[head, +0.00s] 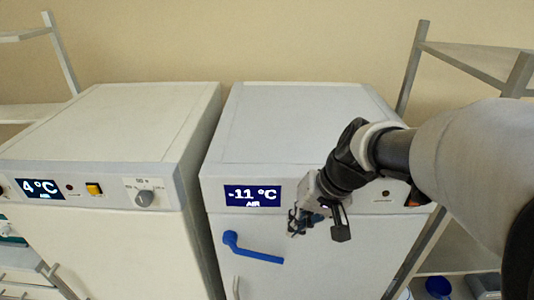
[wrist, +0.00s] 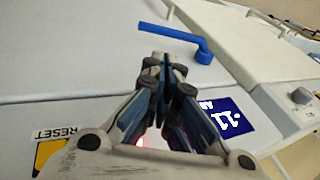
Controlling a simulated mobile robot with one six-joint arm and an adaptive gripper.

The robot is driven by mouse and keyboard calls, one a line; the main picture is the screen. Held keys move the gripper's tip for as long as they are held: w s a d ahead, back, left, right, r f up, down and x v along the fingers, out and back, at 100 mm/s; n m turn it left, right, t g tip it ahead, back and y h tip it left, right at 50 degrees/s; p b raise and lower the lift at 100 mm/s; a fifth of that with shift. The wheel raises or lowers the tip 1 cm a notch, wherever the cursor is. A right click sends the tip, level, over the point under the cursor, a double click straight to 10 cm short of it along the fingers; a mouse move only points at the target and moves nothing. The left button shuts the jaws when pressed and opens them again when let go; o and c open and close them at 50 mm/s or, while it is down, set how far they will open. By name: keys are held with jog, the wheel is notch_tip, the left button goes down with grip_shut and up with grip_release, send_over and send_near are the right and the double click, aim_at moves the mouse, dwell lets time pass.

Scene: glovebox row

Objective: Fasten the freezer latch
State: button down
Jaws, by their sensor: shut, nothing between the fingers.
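The freezer (head: 300,262) is the white cabinet on the right in the head view, with a display (head: 252,195) reading -11 °C. Its blue latch (head: 258,252) is a lever on the upper left of the door front. The lever's round hub is at its left end, and its arm points right and slightly down. My gripper (head: 297,230) is shut and empty, in front of the freezer's upper front, right of the lever and apart from it. In the wrist view the latch (wrist: 172,34) lies beyond the closed fingertips (wrist: 160,68), with a gap between.
A second white cabinet (head: 95,240) reading 4 °C stands close on the left, with a knob (head: 144,198) and an orange switch (head: 94,189). A grey door handle (head: 236,288) sits below the latch. Shelf racks stand at both sides. The wrist view shows a RESET label (wrist: 55,132).

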jog(key=b+x, duration=0.3)
jog(key=x, duration=1.1)
jog(key=shift+w, duration=0.1)
jog(key=shift+d+f+b, duration=0.1)
jog(key=shift+f+b, duration=0.45)
jog(key=shift+b, duration=0.05)
jog(key=shift+f+b, duration=0.95)
jog(key=shift+b, duration=0.15)
jog(key=shift+w+a+f+b, duration=0.15)
jog(key=shift+a+f+b, duration=3.55)
jog(key=shift+f+b, duration=0.25)
